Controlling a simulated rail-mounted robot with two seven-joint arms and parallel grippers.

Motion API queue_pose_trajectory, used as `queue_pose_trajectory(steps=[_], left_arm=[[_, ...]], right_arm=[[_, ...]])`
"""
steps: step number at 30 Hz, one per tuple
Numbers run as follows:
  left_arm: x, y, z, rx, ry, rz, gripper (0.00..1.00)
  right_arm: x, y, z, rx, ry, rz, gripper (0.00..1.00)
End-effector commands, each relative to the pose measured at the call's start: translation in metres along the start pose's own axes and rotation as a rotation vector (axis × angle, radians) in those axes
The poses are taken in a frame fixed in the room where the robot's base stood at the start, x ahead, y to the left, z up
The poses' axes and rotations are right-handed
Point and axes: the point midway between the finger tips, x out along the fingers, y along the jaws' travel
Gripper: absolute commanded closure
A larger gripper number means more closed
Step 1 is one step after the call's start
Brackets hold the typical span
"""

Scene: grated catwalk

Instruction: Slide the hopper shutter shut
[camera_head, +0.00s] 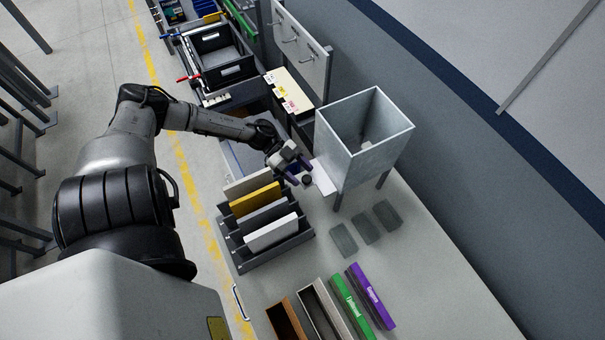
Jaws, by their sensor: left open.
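The hopper (352,148) is a grey, open-topped metal box on legs, standing on the counter right of centre. A flat pale shutter plate (323,178) sticks out from its lower left side, so the shutter is pulled out at least partly. A small dark knob (307,180) sits at the plate's outer end. My left gripper (300,171) is open, with its fingers close to the knob. I cannot tell whether they touch it. The part of the plate under the hopper is hidden. My right gripper is not in view.
A grey rack (234,262) with several upright panels stands just below my left gripper. Three grey flat blocks (365,229) lie near the hopper. Purple (371,295) and green (350,306) boxes lie nearer. A file box (290,90) and a hook panel (300,48) are behind.

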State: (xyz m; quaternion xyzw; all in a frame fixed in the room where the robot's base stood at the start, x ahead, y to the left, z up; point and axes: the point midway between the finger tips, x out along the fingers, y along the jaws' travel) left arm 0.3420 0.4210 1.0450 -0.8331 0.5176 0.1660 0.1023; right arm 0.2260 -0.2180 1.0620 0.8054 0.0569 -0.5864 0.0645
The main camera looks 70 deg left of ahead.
Motion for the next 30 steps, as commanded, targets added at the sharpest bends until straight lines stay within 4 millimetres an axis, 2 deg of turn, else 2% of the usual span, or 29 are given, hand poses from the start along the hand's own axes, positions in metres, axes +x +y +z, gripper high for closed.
queue_pose_trajectory(steps=[6, 15, 30], left_arm=[[0.0109, -0.0005, -0.0006, 0.002, 0.001, -0.001, 0.43], [0.0120, -0.0004, -0.0004, 0.001, 0.000, -0.001, 0.43], [0.0117, -0.0004, -0.0004, 0.001, 0.000, -0.001, 0.90]], right_arm=[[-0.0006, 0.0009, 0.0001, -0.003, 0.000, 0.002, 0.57], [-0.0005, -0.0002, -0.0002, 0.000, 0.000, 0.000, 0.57], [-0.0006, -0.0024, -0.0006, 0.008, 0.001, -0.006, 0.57]])
